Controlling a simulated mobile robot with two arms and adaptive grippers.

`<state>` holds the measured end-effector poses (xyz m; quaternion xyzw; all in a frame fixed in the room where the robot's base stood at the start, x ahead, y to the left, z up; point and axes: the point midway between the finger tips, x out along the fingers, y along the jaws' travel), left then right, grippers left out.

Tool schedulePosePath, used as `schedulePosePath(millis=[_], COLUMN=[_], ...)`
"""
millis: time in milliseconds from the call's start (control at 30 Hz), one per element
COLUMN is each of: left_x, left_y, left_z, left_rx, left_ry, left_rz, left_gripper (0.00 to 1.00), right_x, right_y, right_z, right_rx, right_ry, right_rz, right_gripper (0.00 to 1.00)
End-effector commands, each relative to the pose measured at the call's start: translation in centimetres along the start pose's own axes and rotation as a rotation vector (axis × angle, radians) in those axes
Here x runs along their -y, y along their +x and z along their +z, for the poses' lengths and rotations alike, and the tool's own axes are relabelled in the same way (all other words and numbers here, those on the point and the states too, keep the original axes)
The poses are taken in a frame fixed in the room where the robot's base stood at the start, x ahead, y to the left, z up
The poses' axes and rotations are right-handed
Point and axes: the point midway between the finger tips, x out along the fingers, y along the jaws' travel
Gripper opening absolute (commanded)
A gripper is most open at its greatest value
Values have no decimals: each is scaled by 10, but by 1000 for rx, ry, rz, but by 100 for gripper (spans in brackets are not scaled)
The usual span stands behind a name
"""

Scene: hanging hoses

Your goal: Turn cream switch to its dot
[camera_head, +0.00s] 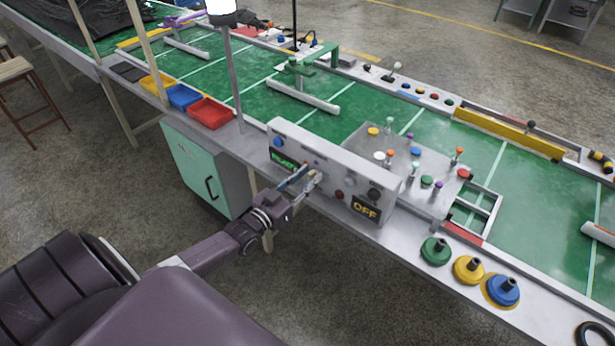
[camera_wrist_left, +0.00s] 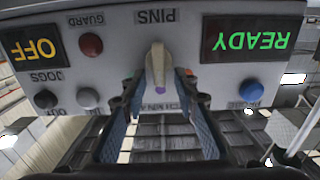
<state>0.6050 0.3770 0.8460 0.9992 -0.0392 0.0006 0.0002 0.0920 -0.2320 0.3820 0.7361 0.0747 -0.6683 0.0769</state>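The cream switch (camera_wrist_left: 158,62) is a pointer knob on the grey panel (camera_wrist_left: 190,88), between the PINS label and a partly hidden label. In this upside-down wrist view its narrow end points down, near a purple spot (camera_wrist_left: 159,89); I cannot tell if the spot is on the knob or the panel. In the head view the switch (camera_head: 313,176) is partly covered by my left gripper (camera_head: 303,180). In the wrist view my left gripper (camera_wrist_left: 162,92) is open, its fingers apart on either side below the knob, with no visible contact.
The panel has a green READY display (camera_wrist_left: 246,40), an OFF display (camera_wrist_left: 34,48), a red button (camera_wrist_left: 91,44), a blue button (camera_wrist_left: 251,91) and a grey button (camera_wrist_left: 88,97). A plate with coloured knobs (camera_head: 360,140) lies behind it. The floor in front is clear.

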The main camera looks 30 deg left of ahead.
Motion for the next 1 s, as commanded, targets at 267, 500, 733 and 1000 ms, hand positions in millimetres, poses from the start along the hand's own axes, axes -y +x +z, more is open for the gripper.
schedulePosePath(millis=[267,500,733,1000], left_x=[0,0,0,-2], left_y=[0,0,0,0], left_z=[1,1,0,0], left_rx=[1,1,1,1], left_ry=[0,0,4,82], left_rz=[0,0,0,-1], left_gripper=[23,0,0,0], right_x=[-4,-4,-4,-4], right_y=[0,0,0,-3], right_z=[1,2,2,3], right_rx=[1,3,4,5], right_ry=[-2,-1,-1,-1], right_rz=[5,5,5,5], right_gripper=[40,40,40,40])
